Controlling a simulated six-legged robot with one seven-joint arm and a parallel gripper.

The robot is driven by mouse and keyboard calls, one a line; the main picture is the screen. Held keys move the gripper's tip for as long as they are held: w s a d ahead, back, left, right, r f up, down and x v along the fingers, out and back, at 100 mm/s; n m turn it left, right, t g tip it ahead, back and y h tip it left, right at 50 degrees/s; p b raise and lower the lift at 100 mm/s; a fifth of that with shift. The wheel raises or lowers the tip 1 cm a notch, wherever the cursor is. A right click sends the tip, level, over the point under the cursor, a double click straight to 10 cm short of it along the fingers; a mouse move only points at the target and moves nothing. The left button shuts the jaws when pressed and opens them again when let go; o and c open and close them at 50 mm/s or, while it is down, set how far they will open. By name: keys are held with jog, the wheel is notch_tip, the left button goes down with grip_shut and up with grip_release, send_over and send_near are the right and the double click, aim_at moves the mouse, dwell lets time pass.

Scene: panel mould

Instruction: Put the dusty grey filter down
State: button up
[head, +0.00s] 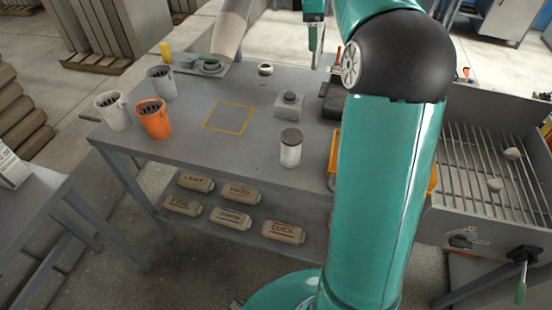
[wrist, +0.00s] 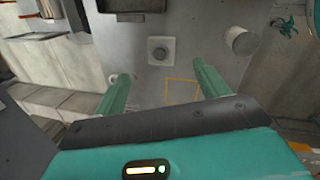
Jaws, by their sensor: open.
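No part is clearly marked as the dusty grey filter. A dark round piece (head: 289,97) sits on a small grey block (head: 289,110) on the bench, and a white cylinder with a grey-brown top (head: 290,150) stands nearer. I cannot tell whether either is the filter. The block (wrist: 151,60) and cylinder (wrist: 243,44) also show in the wrist view. My gripper (wrist: 160,72) is open, with nothing visible between its two teal fingers. It is above the bench, pointing down, apart from the block. In the head view only part of it shows at the top, near my arm.
A yellow square outline (head: 229,104) marks bare bench (head: 200,160). White, grey and orange cups (head: 153,119) stand at the left. A dark tray (head: 333,102) lies right of the block. A slatted grate (head: 490,170) is at the right. Labelled bags (head: 284,231) lie on the lower shelf.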

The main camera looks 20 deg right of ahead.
jog(key=s+a+r+m+t, duration=0.1)
jog(key=s+a+r+m, duration=0.15)
jog(key=s+a, duration=0.6)
jog(key=s+a+f+m+t+y, duration=0.1)
jog(key=s+a+f+m, duration=0.4)
jog(key=s, duration=0.5)
jog(key=s+a+f+m+t, duration=0.2)
jog(key=s+a+f+m, duration=0.3)
jog(key=s+a, duration=0.4)
jog(key=shift+s+a+f+y, duration=0.3)
jog(key=shift+s+f+y, duration=0.1)
jog(key=shift+s+f, duration=0.45)
